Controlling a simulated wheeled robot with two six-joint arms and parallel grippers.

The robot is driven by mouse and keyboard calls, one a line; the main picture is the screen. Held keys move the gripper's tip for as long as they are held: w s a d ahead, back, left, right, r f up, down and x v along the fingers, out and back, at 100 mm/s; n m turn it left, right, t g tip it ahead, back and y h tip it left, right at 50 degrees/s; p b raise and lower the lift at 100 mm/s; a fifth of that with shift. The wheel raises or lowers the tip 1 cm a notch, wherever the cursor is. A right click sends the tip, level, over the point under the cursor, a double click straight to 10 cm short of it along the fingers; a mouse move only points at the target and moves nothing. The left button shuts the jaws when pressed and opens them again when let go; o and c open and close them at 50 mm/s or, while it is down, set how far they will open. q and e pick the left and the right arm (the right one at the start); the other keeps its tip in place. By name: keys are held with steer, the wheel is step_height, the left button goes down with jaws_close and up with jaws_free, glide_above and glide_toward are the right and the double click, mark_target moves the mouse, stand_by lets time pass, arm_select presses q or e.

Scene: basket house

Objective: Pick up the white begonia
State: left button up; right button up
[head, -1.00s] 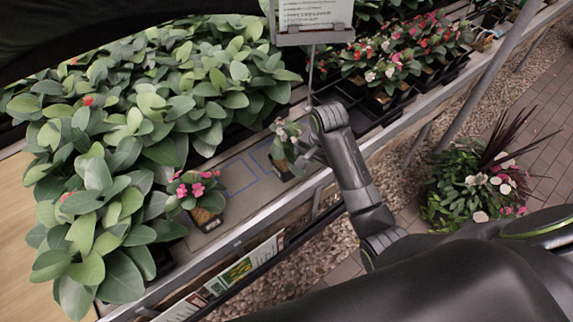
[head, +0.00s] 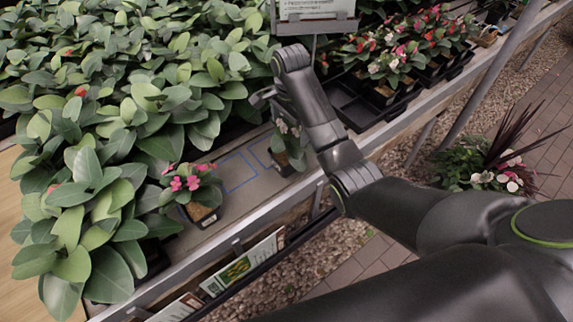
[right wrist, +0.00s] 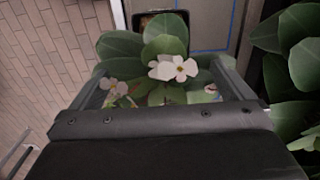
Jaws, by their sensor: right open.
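The white begonia (head: 289,148) stands in a small dark pot on the grey bench, beside blue outlined squares, partly hidden by my right arm in the head view. In the right wrist view its white flowers (right wrist: 173,68) and green leaves show between the two fingers, with the pot behind them. My right gripper (head: 262,98) is open, above and slightly left of the plant in the head view. The fingers (right wrist: 165,85) are apart on either side of the foliage; I cannot tell whether they touch it. My left gripper is not in view.
A pink begonia (head: 191,190) in a pot stands to the left, beside dense large-leaved plants (head: 110,110). Black trays (head: 372,108) with mixed begonias are at the back right. A sign (head: 314,10) stands behind. The bench has a metal front rail (head: 245,222).

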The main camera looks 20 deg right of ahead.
steer(key=p, duration=0.1)
glide_above(287, 155)
steer(key=f, duration=0.6)
steer(key=shift+s+d+f, duration=0.15)
steer(key=shift+d+f, duration=0.1)
steer(key=shift+d, duration=0.1)
steer(key=shift+a+f+p, duration=0.15)
steer(key=shift+a+f, duration=0.05)
steer(key=shift+f, duration=1.4)
steer(key=shift+a+f+p, duration=0.15)
steer(key=shift+a+f, duration=0.05)
steer(key=shift+f, duration=1.35)
steer(key=c, duration=1.2)
